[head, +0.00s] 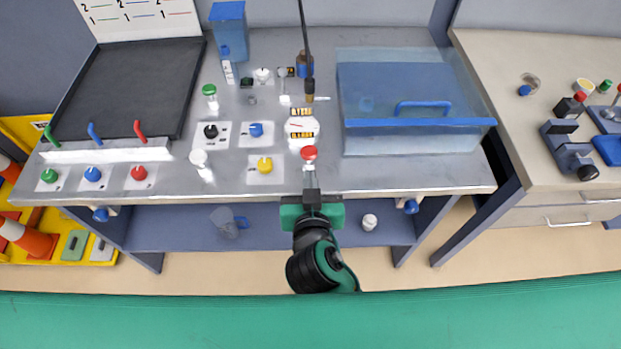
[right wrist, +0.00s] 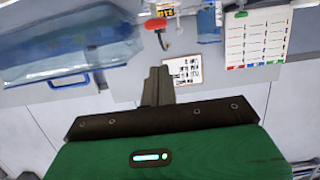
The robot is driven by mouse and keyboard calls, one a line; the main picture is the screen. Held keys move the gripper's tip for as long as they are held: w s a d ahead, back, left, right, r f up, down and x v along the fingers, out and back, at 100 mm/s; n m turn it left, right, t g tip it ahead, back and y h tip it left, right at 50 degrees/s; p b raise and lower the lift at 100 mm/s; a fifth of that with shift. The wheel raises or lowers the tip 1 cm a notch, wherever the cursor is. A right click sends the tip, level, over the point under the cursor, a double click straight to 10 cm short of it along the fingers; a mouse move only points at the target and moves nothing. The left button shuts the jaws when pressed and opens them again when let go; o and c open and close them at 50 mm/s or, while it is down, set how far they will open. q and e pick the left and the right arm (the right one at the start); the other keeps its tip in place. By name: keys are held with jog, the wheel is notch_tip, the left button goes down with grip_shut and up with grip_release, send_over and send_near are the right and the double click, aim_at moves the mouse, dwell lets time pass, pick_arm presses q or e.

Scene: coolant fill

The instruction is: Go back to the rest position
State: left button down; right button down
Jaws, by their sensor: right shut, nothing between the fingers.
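My right gripper (head: 310,178) is in the middle of the head view, at the front edge of the workbench (head: 400,176). Its fingers are shut with nothing between them, and they point toward the bench. In the head view the fingertips lie just in front of a red knob (head: 309,153); I cannot tell the exact gap. In the right wrist view the shut fingers (right wrist: 157,75) stand in the middle, with a red handle (right wrist: 156,24) beyond them and clear space between. My left gripper is not in view.
A clear blue tank (head: 418,138) with a blue handle stands on the bench's right half. Colored knobs, including a yellow one (head: 265,165), and a black tray (head: 130,85) lie left. A side table (head: 510,120) holds small devices. A lower shelf (head: 170,230) sits below.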

dwell(0.4)
jog(key=s+d+f+g+h, duration=0.1)
jog(key=s+d+f+g, duration=0.2)
jog(key=d+f, duration=0.3)
jog(key=s+d+f+g, duration=0.2)
jog(key=d+f+g, duration=0.15)
jog(key=d, duration=0.45)
jog(key=s+d+f+n+g+y, duration=0.15)
jog(key=s+d+f+g, duration=0.3)
jog(key=s+d, duration=0.5)
notch_tip(320, 180, down, 30)
jog(key=s+a+g, duration=0.2)
jog(key=s+d+f, duration=0.1)
jog(key=s+f, duration=0.8)
jog(key=f, duration=0.1)
jog(key=s+d+f+g, duration=0.1)
jog(key=s+d+f, duration=0.1)
jog(key=s+f, duration=0.8)
jog(key=shift+d+n, duration=0.3)
jog(key=shift+n, duration=0.15)
